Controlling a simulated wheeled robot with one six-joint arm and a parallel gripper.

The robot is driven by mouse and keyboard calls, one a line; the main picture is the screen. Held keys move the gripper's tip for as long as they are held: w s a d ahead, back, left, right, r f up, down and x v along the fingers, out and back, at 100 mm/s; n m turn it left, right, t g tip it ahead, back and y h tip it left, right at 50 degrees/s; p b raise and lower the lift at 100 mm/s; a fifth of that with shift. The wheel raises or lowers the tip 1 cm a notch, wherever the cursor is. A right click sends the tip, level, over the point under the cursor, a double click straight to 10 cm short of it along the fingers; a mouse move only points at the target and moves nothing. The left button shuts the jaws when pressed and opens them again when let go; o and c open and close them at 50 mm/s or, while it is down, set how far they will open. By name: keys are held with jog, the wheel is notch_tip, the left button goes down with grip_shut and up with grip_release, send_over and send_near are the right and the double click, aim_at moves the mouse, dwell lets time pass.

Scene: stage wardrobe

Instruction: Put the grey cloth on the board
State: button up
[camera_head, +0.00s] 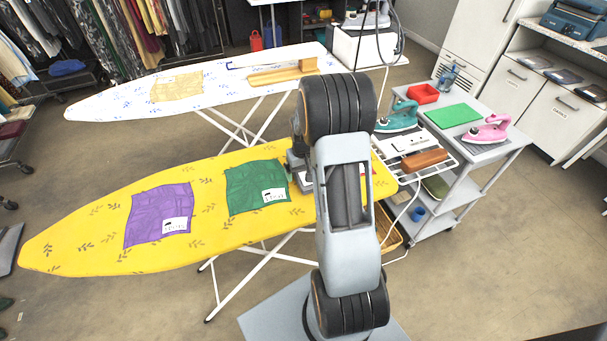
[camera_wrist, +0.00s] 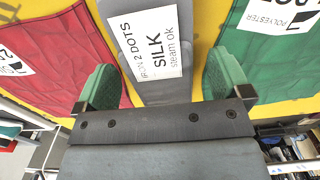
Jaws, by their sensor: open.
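In the wrist view, the grey cloth (camera_wrist: 158,95) lies on the yellow ironing board (camera_wrist: 204,30), with a white label reading SILK. My gripper (camera_wrist: 161,62) is open above it, with one green finger pad on each side of the cloth. I cannot tell whether the pads touch it. In the head view, my arm hides most of the grey cloth, and my gripper (camera_head: 298,160) is over the yellow board (camera_head: 90,235) just right of the green cloth.
A green cloth (camera_head: 258,190) and a purple cloth (camera_head: 160,215) lie on the yellow board. A red cloth (camera_wrist: 60,65) lies beside the grey one. A white patterned board (camera_head: 120,97) with a tan cloth (camera_head: 177,87) stands behind. A trolley with irons (camera_head: 397,117) stands right.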

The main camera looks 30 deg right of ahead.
jog(key=shift+f, duration=0.35)
jog(key=c, duration=1.1)
jog(key=shift+r, duration=0.1)
